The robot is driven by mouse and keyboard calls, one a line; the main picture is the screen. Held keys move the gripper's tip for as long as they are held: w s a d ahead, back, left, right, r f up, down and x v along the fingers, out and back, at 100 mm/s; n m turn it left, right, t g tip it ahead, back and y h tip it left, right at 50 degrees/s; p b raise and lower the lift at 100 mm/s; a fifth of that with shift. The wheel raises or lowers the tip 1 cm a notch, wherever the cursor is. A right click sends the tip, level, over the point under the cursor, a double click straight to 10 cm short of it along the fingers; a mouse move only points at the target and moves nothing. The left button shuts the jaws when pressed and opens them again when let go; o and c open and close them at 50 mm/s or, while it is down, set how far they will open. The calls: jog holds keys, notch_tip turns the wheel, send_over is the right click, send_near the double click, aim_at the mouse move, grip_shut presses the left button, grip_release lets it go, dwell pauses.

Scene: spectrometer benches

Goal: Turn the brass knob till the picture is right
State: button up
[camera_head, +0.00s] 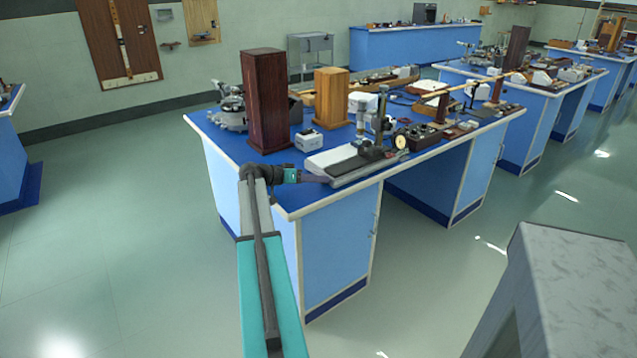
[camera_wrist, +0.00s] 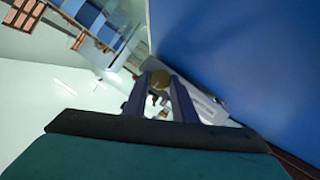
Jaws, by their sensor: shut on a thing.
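The brass knob (camera_wrist: 160,78) shows in the wrist view, round and dull gold, between the tips of two dark fingers. My gripper (camera_wrist: 160,90) is shut on it. In the head view my gripper (camera_head: 319,179) is at the left end of a long bench instrument (camera_head: 355,171) with a pale base, a dark stage and an upright tube. The knob is hidden there by the fingers. A round cream dial (camera_head: 400,142) faces forward near the instrument's right end. I cannot make out any picture or its state.
The instrument stands near the front edge of a blue bench (camera_head: 225,140). A dark wooden block (camera_head: 265,100), a lighter wooden block (camera_head: 331,97) and a small white box (camera_head: 308,140) stand behind it. A grey marbled surface (camera_head: 580,275) is at lower right. Open floor lies left.

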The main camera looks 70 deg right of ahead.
jog(key=n+g, duration=0.1)
jog(key=n, duration=0.2)
jog(key=shift+w+f+g+y, duration=0.1)
jog(key=shift+f+g+y, duration=0.2)
jog(key=shift+g, duration=0.1)
jog(key=o, duration=1)
jog(key=shift+r, duration=0.1)
jog(key=shift+o, duration=0.2)
jog(key=b+v, duration=0.1)
jog(key=v, duration=1.3)
jog(key=shift+d, duration=0.1)
